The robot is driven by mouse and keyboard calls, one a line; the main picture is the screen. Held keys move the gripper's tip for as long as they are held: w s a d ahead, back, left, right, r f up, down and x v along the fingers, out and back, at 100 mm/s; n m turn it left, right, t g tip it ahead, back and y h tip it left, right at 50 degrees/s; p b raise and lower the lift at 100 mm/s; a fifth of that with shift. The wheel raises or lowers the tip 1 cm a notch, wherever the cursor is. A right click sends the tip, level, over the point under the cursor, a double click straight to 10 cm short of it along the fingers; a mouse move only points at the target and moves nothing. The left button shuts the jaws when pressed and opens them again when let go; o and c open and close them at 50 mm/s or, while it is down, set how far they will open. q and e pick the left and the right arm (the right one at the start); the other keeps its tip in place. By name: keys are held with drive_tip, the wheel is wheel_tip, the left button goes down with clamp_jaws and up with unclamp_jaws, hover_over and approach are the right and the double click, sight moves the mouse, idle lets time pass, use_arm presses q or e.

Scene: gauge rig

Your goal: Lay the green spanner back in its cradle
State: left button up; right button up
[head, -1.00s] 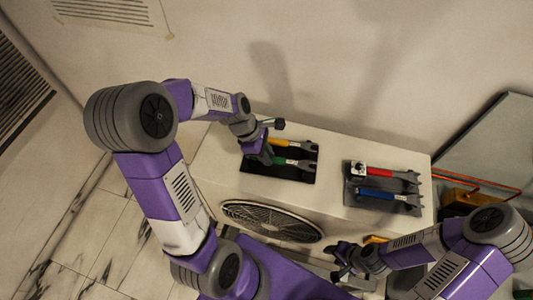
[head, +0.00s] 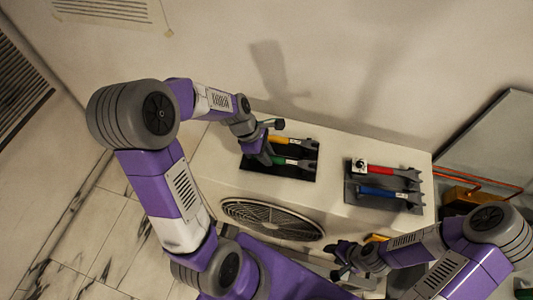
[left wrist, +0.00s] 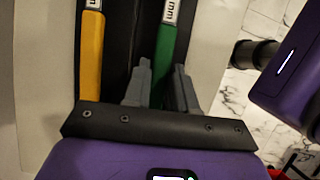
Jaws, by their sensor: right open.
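The green spanner (head: 291,161) is at the left dark cradle (head: 290,175), its grey open jaw pointing right and its handle running under my left gripper (head: 264,158). In the left wrist view, the two grey fingers (left wrist: 162,85) stand one on each side of the green handle (left wrist: 170,45), close against it. I cannot tell whether the spanner rests on the cradle or is slightly above it. The yellow spanner (head: 290,142) lies parallel to it and also shows in the left wrist view (left wrist: 91,50). My right gripper (head: 343,262) is open and empty, in front of the cabinet.
A second dark cradle (head: 352,197) on the right of the cabinet top (head: 329,190) holds a red spanner (head: 385,169) and a blue spanner (head: 380,192). A wall rises behind the cabinet.

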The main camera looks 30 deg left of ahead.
use_arm(q)
drive_tip(key=o, duration=0.4)
drive_tip(key=v, duration=0.7)
drive_tip(key=shift+a+r, duration=0.1)
drive_tip(key=shift+r, duration=0.2)
